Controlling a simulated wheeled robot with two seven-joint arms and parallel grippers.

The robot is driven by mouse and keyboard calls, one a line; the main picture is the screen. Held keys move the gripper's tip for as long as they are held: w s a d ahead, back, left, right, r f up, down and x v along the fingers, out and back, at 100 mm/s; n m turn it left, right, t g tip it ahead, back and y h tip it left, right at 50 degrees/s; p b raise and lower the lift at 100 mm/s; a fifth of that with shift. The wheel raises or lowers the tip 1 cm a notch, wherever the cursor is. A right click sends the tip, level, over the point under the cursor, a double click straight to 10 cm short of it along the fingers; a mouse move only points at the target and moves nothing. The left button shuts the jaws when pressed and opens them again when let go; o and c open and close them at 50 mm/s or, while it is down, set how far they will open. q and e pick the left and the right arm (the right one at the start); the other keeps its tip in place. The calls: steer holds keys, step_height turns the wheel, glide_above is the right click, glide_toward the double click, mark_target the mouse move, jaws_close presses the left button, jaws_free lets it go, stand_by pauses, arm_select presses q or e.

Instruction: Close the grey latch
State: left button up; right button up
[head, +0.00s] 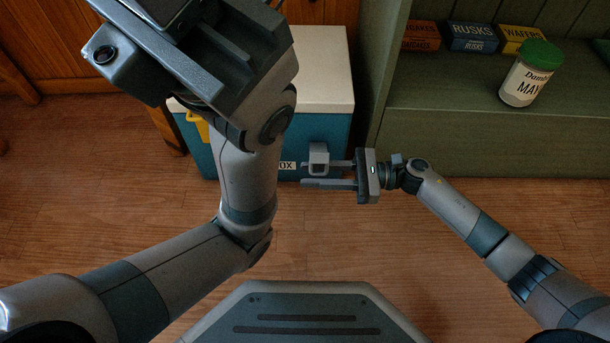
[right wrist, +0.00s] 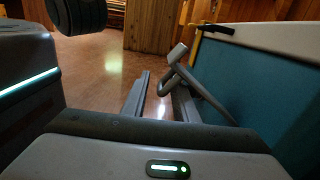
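The grey latch (head: 318,153) is on the front of a blue cool box (head: 335,133) with a white lid (head: 322,70). In the right wrist view the latch (right wrist: 176,68) is a bent grey bar standing out from the box wall, tilted away from the lid. My right gripper (head: 327,173) is open in front of the box, its fingers pointing left, at the latch. In the right wrist view the latch shows by the fingers (right wrist: 160,97); I cannot tell whether they touch. My left gripper (head: 225,50) is close to the head camera; its finger opening is unclear.
A yellow part (head: 197,125) shows on the box's left front, partly behind my left arm. A green shelf (head: 480,105) at right holds a green-lidded jar (head: 530,75) and several small boxes (head: 473,37). The wooden floor (head: 440,270) in front is clear.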

steer(key=shift+a, duration=1.2)
steer(key=c, duration=0.4)
jaws_close()
steer(key=shift+s+r, duration=0.1)
